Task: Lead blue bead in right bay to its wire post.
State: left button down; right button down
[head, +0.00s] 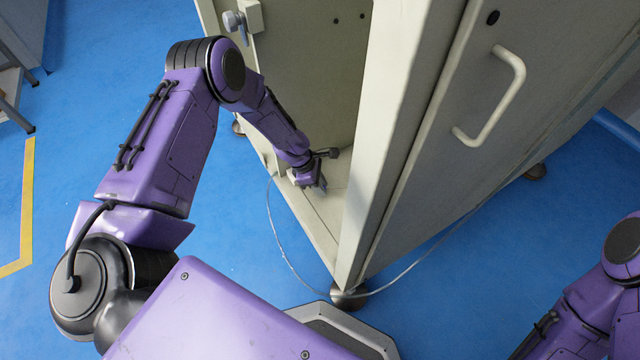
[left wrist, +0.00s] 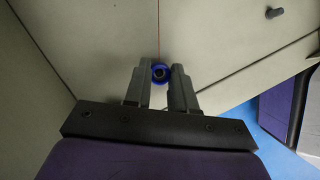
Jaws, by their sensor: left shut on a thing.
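The blue bead (left wrist: 160,72) is a small ring with a dark centre. It sits between the fingertips of my left gripper (left wrist: 161,78) in the left wrist view. The gripper is shut on it. A thin reddish-brown line (left wrist: 159,35), perhaps the wire, runs from the bead up the picture. A short grey peg (left wrist: 274,13), perhaps the wire post, stands on the pale panel to the upper right, apart from the bead. In the head view my left gripper (head: 320,182) is inside the open bay, low near its floor; the bead cannot be made out there. My right gripper is out of view.
A tall pale cabinet (head: 360,225) has an open bay and a closed side with a handle (head: 497,100). A thin pale cable (head: 285,252) loops from the bay's edge below the cabinet. Blue floor lies around it.

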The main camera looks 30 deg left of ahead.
pick_arm(q)
jog(key=shift+f, duration=0.35)
jog(key=c, duration=0.9)
grip_release()
jog(key=shift+r, duration=0.1)
jog(key=shift+o, duration=0.2)
jog(key=p+v, duration=0.4)
jog(key=v, duration=0.6)
jog(key=shift+r, duration=0.25)
